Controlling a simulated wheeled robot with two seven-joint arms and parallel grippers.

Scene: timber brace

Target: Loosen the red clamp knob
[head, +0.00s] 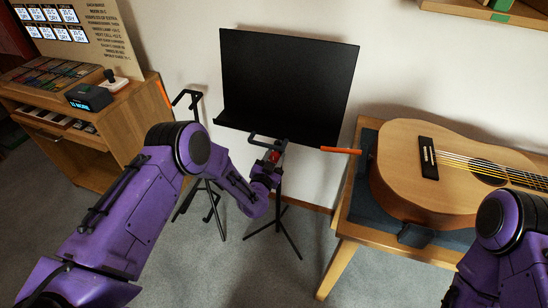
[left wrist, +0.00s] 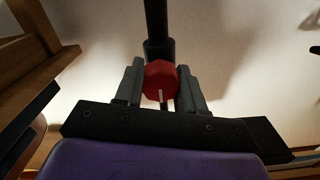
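The red clamp knob (head: 273,156) is on the post of the black music stand (head: 288,85), below its desk. In the left wrist view the knob (left wrist: 161,80) is a faceted red cap with a white mark on its lower face. My left gripper (left wrist: 161,86) has one grey finger on each side of the knob, with no clear gap, so it looks shut on it. In the head view my left gripper (head: 268,164) is at the stand's post and partly hides the knob. My right gripper is out of view; only part of my right arm shows at lower right.
A guitar (head: 440,170) lies on a wooden bench (head: 345,230) at the right. An orange bar (head: 341,150) sticks out beside the stand's desk. A second black stand (head: 190,100) is left of the music stand. A wooden cabinet (head: 130,130) stands at the far left.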

